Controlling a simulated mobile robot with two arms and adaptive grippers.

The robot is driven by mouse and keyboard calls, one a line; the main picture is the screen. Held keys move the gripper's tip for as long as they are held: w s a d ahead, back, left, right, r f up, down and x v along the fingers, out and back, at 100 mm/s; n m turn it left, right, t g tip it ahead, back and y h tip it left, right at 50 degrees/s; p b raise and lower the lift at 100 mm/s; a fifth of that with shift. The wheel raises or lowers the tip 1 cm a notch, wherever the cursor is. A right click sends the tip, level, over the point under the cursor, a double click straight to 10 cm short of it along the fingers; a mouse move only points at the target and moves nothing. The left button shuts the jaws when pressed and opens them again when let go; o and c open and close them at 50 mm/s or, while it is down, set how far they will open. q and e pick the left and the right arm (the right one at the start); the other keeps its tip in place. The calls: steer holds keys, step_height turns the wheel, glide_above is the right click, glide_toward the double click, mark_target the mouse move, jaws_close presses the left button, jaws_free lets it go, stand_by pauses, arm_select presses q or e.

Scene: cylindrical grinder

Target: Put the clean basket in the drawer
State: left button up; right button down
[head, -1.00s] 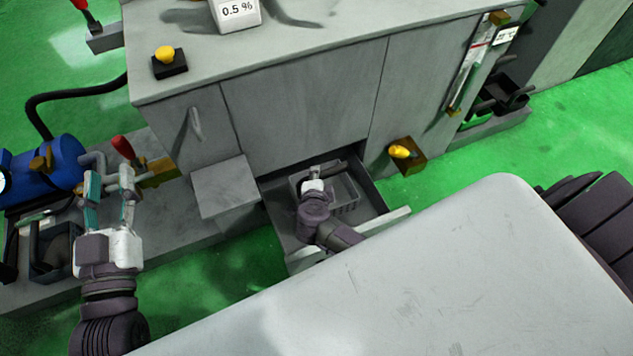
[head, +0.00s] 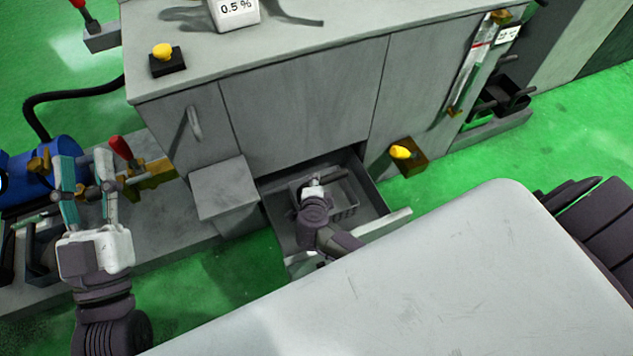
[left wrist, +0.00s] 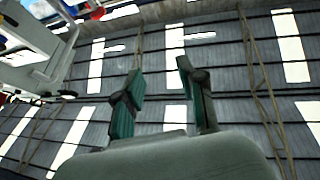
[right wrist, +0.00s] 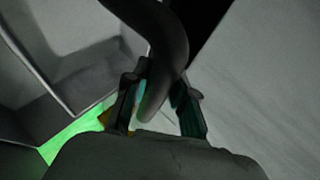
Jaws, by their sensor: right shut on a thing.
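The open drawer (head: 377,198) juts out from the lower front of the grey machine. The grey basket (head: 346,213) is within the drawer's outline in the head view; I cannot tell whether it rests on the drawer floor. My right gripper (head: 315,182) is over the basket and covers part of it. In the right wrist view its fingers (right wrist: 157,92) are shut on a dark curved bar, which looks like the basket's handle (right wrist: 165,40). My left gripper (head: 85,163) is open and empty at the left; its spread fingers also show in the left wrist view (left wrist: 160,90).
A grey block (head: 222,189) stands left of the drawer. A yellow knob (head: 401,152) sits right of it. A blue motor-like tank (head: 50,160) and a red-handled valve (head: 121,148) are near my left gripper. A pale surface (head: 420,270) fills the foreground.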

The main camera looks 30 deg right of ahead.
steer(key=shift+f, duration=0.15)
steer(key=c, duration=1)
jaws_free()
arm_select(q)
steer(key=shift+s+r, duration=0.15)
steer(key=shift+r, duration=0.05)
arm_select(e)
steer(key=shift+o, duration=0.2)
steer(key=shift+r, duration=0.2)
arm_select(q)
steer(key=s+a+f+g+y+p, duration=0.1)
steer(key=a+f+g+y+p, duration=0.1)
steer(key=f+g, duration=0.4)
steer(key=s+a+f+g+y+p, duration=0.2)
steer(key=f+g, duration=0.5)
steer(key=f, duration=0.6)
steer(key=shift+s+n+p, duration=0.3)
steer(key=shift+p, duration=0.2)
arm_select(e)
steer(key=v, duration=1.2)
steer(key=shift+r, duration=0.35)
